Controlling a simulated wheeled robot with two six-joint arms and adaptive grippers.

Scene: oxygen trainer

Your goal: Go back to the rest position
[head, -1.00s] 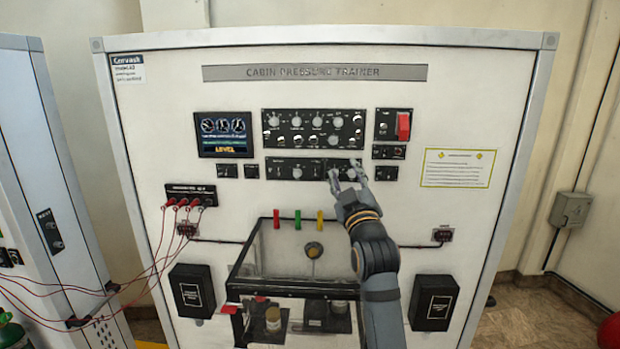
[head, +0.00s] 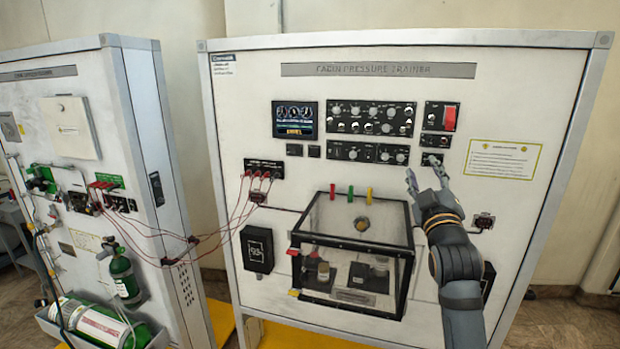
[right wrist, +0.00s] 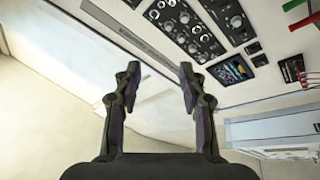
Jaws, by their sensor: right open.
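My right gripper (head: 428,180) is raised in front of the cabin pressure trainer panel (head: 270,200), just below the small switch box at the panel's right side. Its two fingers are apart with nothing between them. The right wrist view also shows the gripper (right wrist: 158,85) open and empty, with the panel's knobs (right wrist: 185,28) beyond it. My right arm comes up from the lower right and hides part of the panel and most of the right black box. My left gripper is not in view.
A clear case (head: 350,222) with a black frame juts from the panel beside my right arm. Red cables (head: 205,230) hang between this panel and the left cabinet (head: 130,150). Open floor shows at the lower right.

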